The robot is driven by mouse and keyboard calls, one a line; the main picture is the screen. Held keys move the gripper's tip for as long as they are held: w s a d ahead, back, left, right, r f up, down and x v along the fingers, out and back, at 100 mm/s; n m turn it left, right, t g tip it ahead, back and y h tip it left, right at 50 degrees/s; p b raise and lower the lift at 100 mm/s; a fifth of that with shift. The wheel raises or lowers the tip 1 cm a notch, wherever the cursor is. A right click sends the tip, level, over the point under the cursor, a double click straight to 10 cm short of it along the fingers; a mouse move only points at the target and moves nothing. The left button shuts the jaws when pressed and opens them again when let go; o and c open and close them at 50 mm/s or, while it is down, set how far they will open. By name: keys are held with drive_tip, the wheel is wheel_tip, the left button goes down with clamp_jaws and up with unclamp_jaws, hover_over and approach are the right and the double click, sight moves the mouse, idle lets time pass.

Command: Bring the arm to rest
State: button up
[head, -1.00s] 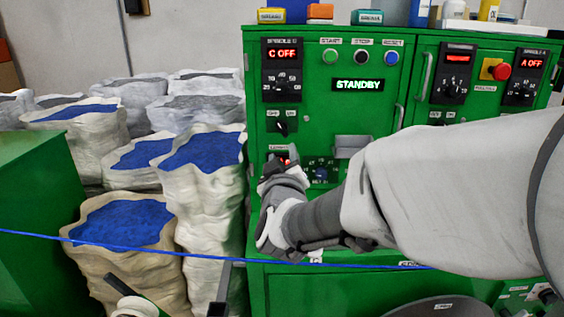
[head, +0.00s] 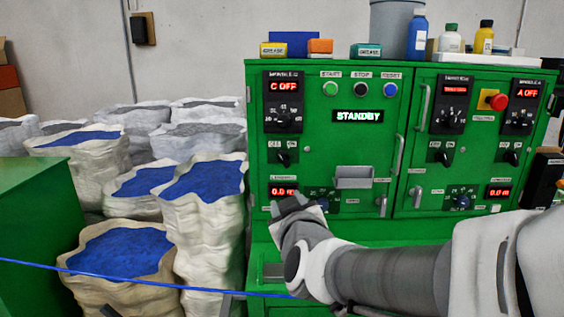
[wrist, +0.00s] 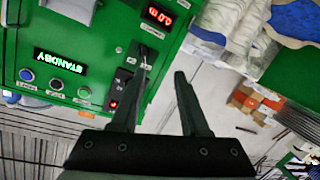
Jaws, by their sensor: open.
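My arm (head: 390,277) reaches in from the lower right in the head view, and my gripper (head: 288,203) is in front of the lower left part of the green control cabinet (head: 330,103). In the wrist view my gripper (wrist: 162,66) has its two dark fingers apart, with nothing held between them. The cabinet front shows there too, mostly left of the fingers, with its STANDBY display (wrist: 58,60) and a red number display (wrist: 158,15). I cannot tell how far the fingertips are from the cabinet.
A blue cable (head: 150,279) runs across the lower head view and passes behind or under my arm; which is unclear. Sacks of blue granules (head: 125,250) stand close on the left. Bottles (head: 417,36) and small boxes (head: 320,46) sit on the cabinet top. A grey tray (head: 354,177) juts from its front.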

drive_tip(key=s+d+f+m+g, duration=0.2)
drive_tip(key=s+d+g, duration=0.1)
drive_tip(key=s, duration=0.4)
drive_tip(key=s+d+f+m+g+h, duration=0.1)
drive_tip(key=s+d+f+m+g, duration=0.1)
drive_tip(key=s+d, duration=0.3)
drive_tip(key=s+d+f+m+g+h+p, duration=0.1)
drive_tip(key=s+d+g, duration=0.4)
drive_tip(key=s, duration=0.5)
drive_tip(key=shift+f+m, duration=0.4)
drive_tip(key=shift+f, duration=0.3)
drive_tip(key=shift+d, duration=0.25)
